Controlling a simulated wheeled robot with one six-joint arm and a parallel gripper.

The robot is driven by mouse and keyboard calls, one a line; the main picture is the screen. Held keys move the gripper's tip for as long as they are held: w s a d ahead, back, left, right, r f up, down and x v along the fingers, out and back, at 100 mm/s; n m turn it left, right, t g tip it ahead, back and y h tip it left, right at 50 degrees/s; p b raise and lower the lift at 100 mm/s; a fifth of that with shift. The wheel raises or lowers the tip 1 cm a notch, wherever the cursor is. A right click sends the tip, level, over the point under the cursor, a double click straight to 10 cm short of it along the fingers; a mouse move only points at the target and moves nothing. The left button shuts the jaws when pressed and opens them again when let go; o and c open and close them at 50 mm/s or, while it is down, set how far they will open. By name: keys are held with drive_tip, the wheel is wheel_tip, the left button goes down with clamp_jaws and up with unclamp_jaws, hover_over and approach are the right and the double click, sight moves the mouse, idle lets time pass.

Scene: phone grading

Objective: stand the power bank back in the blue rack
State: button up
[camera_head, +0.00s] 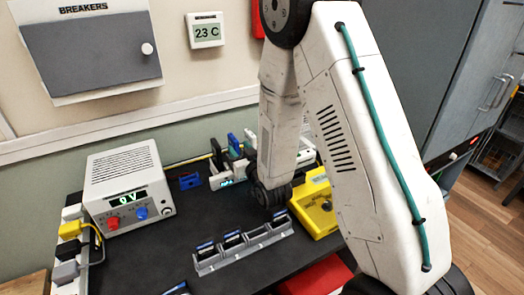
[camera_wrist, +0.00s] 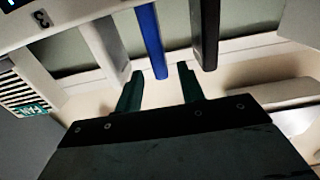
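In the wrist view, my gripper (camera_wrist: 158,82) has its two dark green fingers apart with nothing gripped. A blue slab (camera_wrist: 152,38) lies just beyond the fingertips, its end in line with the gap, between a grey slab (camera_wrist: 107,48) and a dark slab (camera_wrist: 206,35). I cannot tell which slab is the power bank. My arm hides my fingers there.
A grey slotted rack (camera_head: 210,267) holding several dark slabs stands in front. A yellow box (camera_head: 316,201) is right of my wrist, a red surface (camera_head: 318,277) at the front. A power supply (camera_head: 128,190) stands left. The dark table (camera_head: 150,255) is clear in the left middle.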

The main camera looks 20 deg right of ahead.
drive_tip(key=shift+r, duration=0.25)
drive_tip(key=s+d+r+g, duration=0.2)
drive_tip(key=s+r+g, duration=0.5)
drive_tip(key=r, duration=0.2)
drive_tip(key=s+r+g, duration=0.2)
drive_tip(key=s+g, duration=0.1)
drive_tip(key=s, duration=0.7)
drive_tip(key=s+r+g, duration=0.3)
drive_tip(key=s, duration=0.7)
drive_tip(key=s+r+g+h, duration=0.1)
drive_tip(key=s+r+g, duration=0.2)
drive_tip(key=s, duration=0.8)
drive_tip(key=shift+d+r+m+g, duration=0.2)
drive_tip(key=shift+d+m+g, duration=0.1)
drive_tip(key=shift+g, duration=0.1)
drive_tip(key=shift+o, duration=0.4)
drive_tip(key=shift+w, duration=0.1)
